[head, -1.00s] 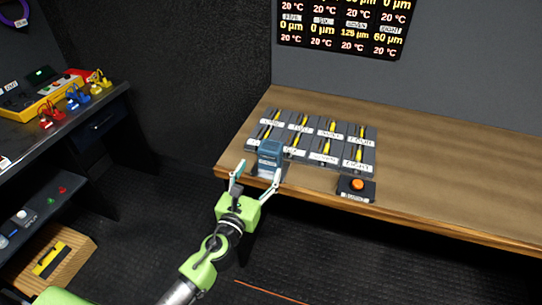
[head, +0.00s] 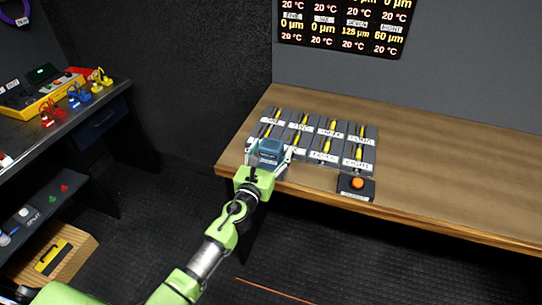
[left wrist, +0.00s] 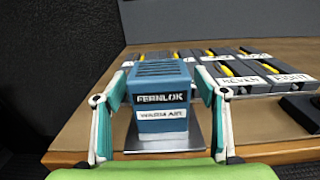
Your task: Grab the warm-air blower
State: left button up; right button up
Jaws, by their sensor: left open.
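The warm-air blower (head: 269,157) is a small blue box with a slotted top, standing near the front left edge of the wooden bench. In the left wrist view the blower (left wrist: 163,97) is upright on a grey plate, with labels "FERNLOK" and "WARM AIR" on its front. My left gripper (head: 269,149) is open, with one finger on each side of the blower. In the left wrist view the fingers (left wrist: 161,84) flank it, and the left finger is very close to its side. Whether either touches is unclear. My right gripper is not in view.
Several dark labelled trays with yellow pieces (head: 327,145) stand just behind and right of the blower on the bench (head: 440,190). A black box with an orange button (head: 357,184) sits to the right. A dark side bench (head: 50,130) stands at left.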

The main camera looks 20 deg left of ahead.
pick_arm(q)
jog(key=c, duration=1.5)
jog(key=shift+r, duration=0.1)
